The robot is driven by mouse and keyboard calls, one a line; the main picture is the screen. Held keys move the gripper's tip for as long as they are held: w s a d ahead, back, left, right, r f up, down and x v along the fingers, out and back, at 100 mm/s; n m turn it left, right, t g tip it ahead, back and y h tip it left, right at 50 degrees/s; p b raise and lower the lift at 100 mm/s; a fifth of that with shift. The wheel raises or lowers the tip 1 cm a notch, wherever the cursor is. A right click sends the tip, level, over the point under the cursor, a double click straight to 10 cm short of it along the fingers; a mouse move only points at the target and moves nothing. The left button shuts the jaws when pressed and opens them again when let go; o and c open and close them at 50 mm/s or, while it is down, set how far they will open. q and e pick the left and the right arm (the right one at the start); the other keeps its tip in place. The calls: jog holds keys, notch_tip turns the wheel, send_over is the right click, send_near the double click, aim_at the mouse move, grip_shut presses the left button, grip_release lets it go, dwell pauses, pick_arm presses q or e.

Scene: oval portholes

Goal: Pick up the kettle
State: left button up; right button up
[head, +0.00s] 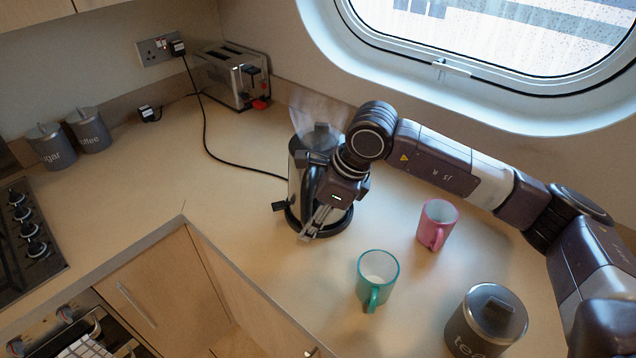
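The kettle (296,170) is a silver cylinder with a black lid and black handle, standing upright on its round black base (332,229) on the counter. Pale steam rises above it. My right gripper (316,223) points down at the handle side of the kettle, its fingers in front of the lower handle and over the base. The wrist hides part of the kettle, and I cannot tell whether the fingers are closed around the handle. My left gripper is not in view.
A teal mug (377,283), a pink mug (437,226) and a grey tea canister (477,330) stand at the right. A cord (207,137) runs from the wall socket to the kettle base. A toaster (236,78) stands behind.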

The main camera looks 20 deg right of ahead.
jog(key=shift+x, duration=1.4)
jog(key=shift+w+r, duration=0.1)
grip_shut()
